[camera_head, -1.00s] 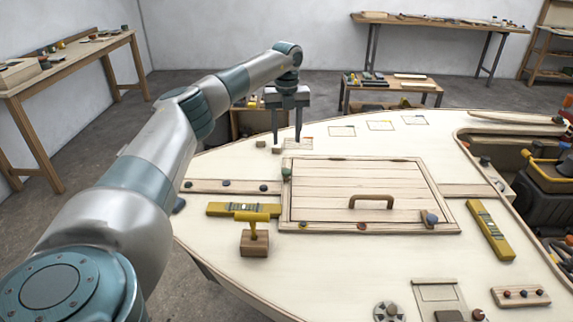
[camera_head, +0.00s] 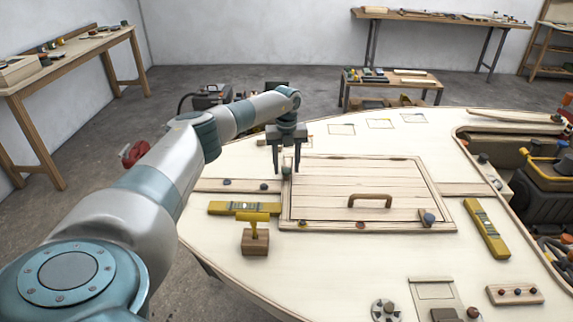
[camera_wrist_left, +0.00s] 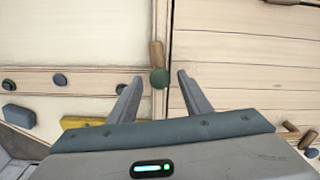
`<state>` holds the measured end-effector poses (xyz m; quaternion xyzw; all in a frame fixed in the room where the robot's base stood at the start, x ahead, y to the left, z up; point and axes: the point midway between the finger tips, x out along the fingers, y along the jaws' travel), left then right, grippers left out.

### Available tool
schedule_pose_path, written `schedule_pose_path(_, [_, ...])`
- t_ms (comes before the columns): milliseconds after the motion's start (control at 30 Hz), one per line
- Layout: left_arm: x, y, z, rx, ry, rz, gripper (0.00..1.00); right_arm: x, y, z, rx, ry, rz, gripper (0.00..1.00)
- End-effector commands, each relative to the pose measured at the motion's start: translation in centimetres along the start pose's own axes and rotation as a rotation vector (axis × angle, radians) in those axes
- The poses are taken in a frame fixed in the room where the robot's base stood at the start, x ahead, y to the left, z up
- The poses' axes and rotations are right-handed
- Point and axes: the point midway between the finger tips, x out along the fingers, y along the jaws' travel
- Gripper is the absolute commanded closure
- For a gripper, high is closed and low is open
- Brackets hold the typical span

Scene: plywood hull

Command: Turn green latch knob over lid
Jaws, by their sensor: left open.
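The lid (camera_head: 340,180) is a pale plank panel with a brown handle (camera_head: 370,199), set in a frame on the plywood hull. The green latch knob (camera_head: 287,169) is at the lid's left edge, partly hidden by my fingers. In the left wrist view the round green knob (camera_wrist_left: 160,79) has a short wooden bar (camera_wrist_left: 156,53) pointing up the picture, along the frame and beside the lid. My left gripper (camera_head: 286,168) is open, with its fingertips on either side of the knob and gaps showing. I cannot tell its exact height. My right gripper is not in view.
A blue latch knob (camera_head: 428,216) is at the lid's right corner. A yellow level (camera_head: 232,208) and a wooden block with a yellow handle (camera_head: 255,241) lie left of the lid. Another yellow level (camera_head: 487,228) lies to the right.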

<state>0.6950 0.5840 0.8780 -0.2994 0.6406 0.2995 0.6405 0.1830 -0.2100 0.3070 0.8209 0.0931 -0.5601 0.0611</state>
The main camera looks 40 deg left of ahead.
Motion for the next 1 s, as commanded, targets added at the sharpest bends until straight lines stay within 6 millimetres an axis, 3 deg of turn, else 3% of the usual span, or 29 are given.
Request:
schedule_pose_path(167, [0.0,0.0,0.0,0.0,0.0,0.0,0.58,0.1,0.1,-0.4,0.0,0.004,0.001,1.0])
schedule_pose_path(333, [0.0,0.0,0.0,0.0,0.0,0.0,0.97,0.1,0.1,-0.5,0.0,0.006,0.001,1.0])
schedule_pose_path(800, [0.0,0.0,0.0,0.061,0.0,-0.001,0.96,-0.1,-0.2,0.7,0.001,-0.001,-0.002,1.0])
schedule_pose_path(1000, [0.0,0.0,0.1,0.169,-0.001,-0.001,0.96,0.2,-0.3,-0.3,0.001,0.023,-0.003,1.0])
